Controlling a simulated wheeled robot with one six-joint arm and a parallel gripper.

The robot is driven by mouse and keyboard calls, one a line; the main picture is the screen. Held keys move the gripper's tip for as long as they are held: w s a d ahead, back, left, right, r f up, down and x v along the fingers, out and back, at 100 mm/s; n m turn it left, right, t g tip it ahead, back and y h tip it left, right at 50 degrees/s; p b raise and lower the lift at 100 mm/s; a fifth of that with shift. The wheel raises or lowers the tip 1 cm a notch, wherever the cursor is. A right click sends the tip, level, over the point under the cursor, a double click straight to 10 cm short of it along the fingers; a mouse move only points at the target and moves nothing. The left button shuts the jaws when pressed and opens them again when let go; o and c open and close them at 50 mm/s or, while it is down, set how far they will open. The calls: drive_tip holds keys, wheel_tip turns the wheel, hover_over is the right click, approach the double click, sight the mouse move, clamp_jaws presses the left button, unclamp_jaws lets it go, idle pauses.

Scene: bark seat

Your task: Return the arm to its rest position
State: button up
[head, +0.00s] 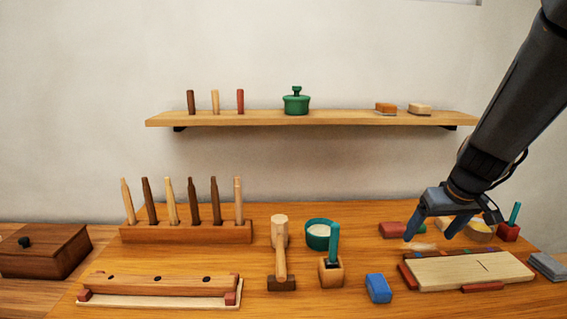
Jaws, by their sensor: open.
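My gripper (432,228) hangs from my dark grey arm at the right of the head view, over the right part of the wooden bench. Its two blue fingers point down and stand apart, with nothing seen between them. The fingertips are above or in front of a red and green block (391,230) and behind a pale flat board (468,270). I cannot tell the exact height of the fingertips over the bench.
A mallet (280,248), a green pot (318,236), a small wooden holder (331,273) and a blue block (378,288) stand mid-bench. A rack of several upright tools (187,233) is at left. A wall shelf (230,118) spans behind. A lidded box (45,254) sits far left.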

drive_tip(key=s+a+f+g, duration=0.2)
drive_tip(key=s+a+f, duration=0.1)
drive_tip(key=s+a, duration=0.5)
drive_tip(key=s+a+f+g, duration=0.1)
drive_tip(key=s+a+f, duration=0.2)
drive_tip(key=s+a, duration=0.6)
drive_tip(key=shift+s+a+f+g, duration=0.2)
drive_tip(key=shift+s+g, duration=0.2)
drive_tip(key=shift+s, duration=0.2)
